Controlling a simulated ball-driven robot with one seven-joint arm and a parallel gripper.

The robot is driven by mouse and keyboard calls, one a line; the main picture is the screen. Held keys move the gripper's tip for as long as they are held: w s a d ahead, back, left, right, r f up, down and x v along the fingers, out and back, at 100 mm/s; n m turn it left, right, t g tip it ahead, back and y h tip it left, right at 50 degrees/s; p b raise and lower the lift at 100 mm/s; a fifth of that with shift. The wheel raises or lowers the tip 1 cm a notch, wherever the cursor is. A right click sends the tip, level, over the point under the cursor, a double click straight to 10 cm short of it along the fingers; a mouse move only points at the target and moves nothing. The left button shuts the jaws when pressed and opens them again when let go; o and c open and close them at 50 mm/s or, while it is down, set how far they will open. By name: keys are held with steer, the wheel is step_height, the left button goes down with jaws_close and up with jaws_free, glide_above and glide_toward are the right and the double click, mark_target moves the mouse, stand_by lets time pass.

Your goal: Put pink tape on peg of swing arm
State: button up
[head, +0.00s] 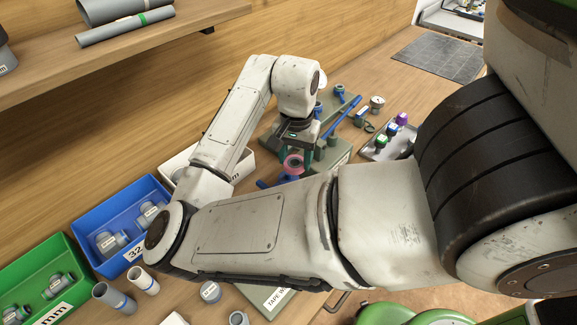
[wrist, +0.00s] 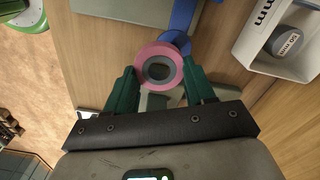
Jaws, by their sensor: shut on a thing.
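The pink tape (wrist: 160,68) is a roll with a grey core, held upright to the wrist camera between the green fingers of my gripper (wrist: 159,78). In the head view the pink tape (head: 293,164) shows just below my gripper (head: 294,152). The blue swing arm (wrist: 183,14) runs in from the top of the wrist view, and its rounded end lies partly behind the tape. In the head view a blue piece of it (head: 264,183) shows beside the tape. The peg is hidden, and I cannot tell whether tape and arm touch.
A green-grey block (head: 337,156) stands right of the gripper, with blue fittings behind it. A grey tray (head: 385,147) holds several coloured-capped parts. A white bin (wrist: 299,60) with a grey fitting is close by. Blue (head: 110,205) and green bins (head: 68,245) stand left.

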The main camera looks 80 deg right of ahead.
mark_target(289, 159)
steer(key=f, duration=0.1)
steer(key=w+d+f, duration=0.1)
steer(key=f, duration=0.1)
steer(key=shift+w+d, duration=0.3)
steer(key=shift+w, duration=0.1)
step_height(289, 159, down, 2)
steer(key=shift+p, duration=0.65)
steer(key=shift+c, duration=0.8)
steer(key=shift+s+f, duration=0.1)
steer(key=shift+f, duration=0.55)
steer(key=shift+c, duration=1.2)
steer(key=o, duration=1.4)
steer(key=shift+r, duration=0.1)
step_height(289, 159, up, 12)
steer(key=b, duration=0.1)
steer(key=shift+b, duration=0.3)
steer(key=shift+r, duration=0.1)
